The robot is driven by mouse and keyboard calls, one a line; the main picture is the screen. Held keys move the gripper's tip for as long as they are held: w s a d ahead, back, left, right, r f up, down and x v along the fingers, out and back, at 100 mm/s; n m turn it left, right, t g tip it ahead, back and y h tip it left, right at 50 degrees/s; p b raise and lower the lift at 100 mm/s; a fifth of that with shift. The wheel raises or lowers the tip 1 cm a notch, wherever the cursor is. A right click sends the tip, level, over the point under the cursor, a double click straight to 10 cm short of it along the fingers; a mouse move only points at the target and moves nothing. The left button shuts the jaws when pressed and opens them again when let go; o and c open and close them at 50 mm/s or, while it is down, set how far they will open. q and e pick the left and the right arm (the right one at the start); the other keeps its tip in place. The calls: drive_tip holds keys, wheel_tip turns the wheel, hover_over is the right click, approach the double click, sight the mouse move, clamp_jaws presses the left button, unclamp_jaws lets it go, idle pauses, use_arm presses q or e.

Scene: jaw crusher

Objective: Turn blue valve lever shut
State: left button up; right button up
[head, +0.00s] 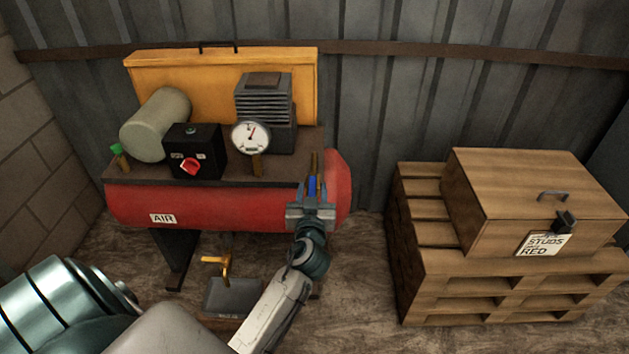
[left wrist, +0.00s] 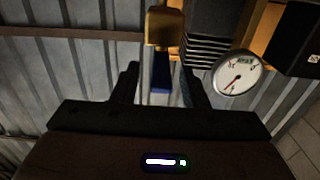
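The blue valve lever (head: 312,184) stands at the right end of the red air tank (head: 240,206), just below a brass fitting (head: 314,163). In the left wrist view the blue lever (left wrist: 161,76) points from the brass valve body (left wrist: 165,27) toward my gripper. My left gripper (head: 312,191) is at the lever. In the left wrist view its two dark fingers (left wrist: 160,82) stand apart on either side of the lever, with gaps showing on both sides. I cannot tell how deep the lever reaches between them. My right gripper is in neither view.
A pressure gauge (head: 251,136), a black box with a red knob (head: 194,151) and a finned motor (head: 263,103) sit on the tank. A brass tap (head: 217,262) is below, above a grey tray (head: 233,297). A wooden box (head: 529,195) rests on pallets (head: 475,289) at right.

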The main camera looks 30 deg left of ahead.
sight(312, 183)
use_arm(q)
drive_tip(key=shift+x, duration=1.75)
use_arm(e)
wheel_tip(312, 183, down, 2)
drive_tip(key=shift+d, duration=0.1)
use_arm(q)
drive_tip(key=shift+s, duration=0.1)
clamp_jaws()
